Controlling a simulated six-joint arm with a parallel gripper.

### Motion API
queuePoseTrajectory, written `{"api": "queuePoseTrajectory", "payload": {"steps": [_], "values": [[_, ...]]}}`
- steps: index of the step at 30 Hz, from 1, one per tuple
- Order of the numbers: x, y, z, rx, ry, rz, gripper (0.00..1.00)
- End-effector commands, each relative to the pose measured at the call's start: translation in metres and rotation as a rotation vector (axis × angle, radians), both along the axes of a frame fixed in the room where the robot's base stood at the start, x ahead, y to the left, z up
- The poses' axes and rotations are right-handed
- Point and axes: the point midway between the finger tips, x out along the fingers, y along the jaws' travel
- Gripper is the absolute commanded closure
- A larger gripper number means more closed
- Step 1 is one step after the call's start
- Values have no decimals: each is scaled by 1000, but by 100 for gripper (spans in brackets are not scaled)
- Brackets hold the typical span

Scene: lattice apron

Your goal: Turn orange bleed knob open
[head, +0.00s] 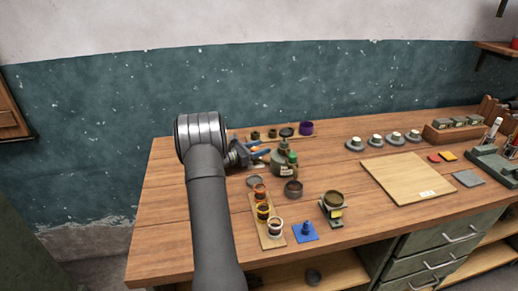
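My gripper (262,151) is at the left rear of the wooden bench, partly hidden behind my own arm. Its dark and blue end points right, beside a grey-green vessel (283,169) with a bright green part on its right side. It is too small to tell whether the fingers are apart or touch the vessel. I cannot make out a clear orange bleed knob. A small orange-brown cup-like piece (259,190) stands at the far end of a narrow wooden strip (271,241), in front of my gripper; I cannot tell if it is the knob.
Yellow and white-rimmed cups (275,227) share the strip. A blue square piece (305,232), a cup on a stand (333,201) and a dark cup (293,189) are near. A purple cup (306,128) stands behind. A pale board (407,179) lies right. The bench's left end is clear.

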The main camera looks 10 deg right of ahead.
Motion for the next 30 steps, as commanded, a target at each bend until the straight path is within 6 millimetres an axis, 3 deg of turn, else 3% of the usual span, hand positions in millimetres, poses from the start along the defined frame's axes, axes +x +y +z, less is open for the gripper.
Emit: {"api": "queuePoseTrajectory", "payload": {"steps": [1,7,19,30], "values": [[0,0,0,0,0,0,58],[0,0,0,0,0,0,95],[0,0,0,1,1,75,94],[4,2,0,1,5,363,94]]}}
